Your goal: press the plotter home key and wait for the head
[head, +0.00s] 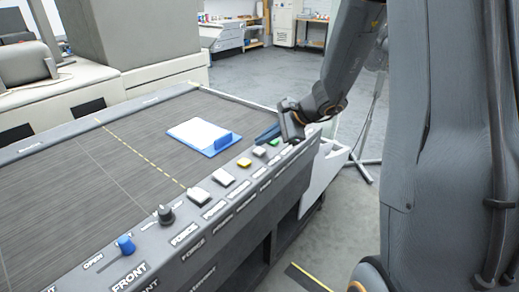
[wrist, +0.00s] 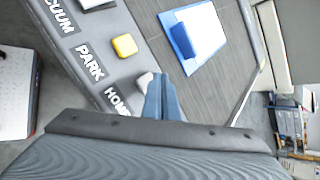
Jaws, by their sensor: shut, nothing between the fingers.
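The home key (wrist: 144,80) is a small light grey key beside the HOME label on the plotter's front panel. It shows in the head view (head: 259,151) between a yellow key and a green key. My gripper (head: 265,135) is shut and empty, with its blue fingers low over the panel's far part. In the wrist view the fingertips (wrist: 160,80) are just right of the home key and partly cover it. I cannot tell whether they touch it. The plotter bed (head: 70,185) is flat and dark grey. I cannot make out a plotter head.
A blue clipboard (head: 222,141) with a white sheet lies on the bed near the keys. The yellow park key (head: 244,163), white keys (head: 198,195), a dark knob (head: 166,214) and a blue knob (head: 125,244) line the panel. Open floor (head: 260,72) lies beyond the plotter.

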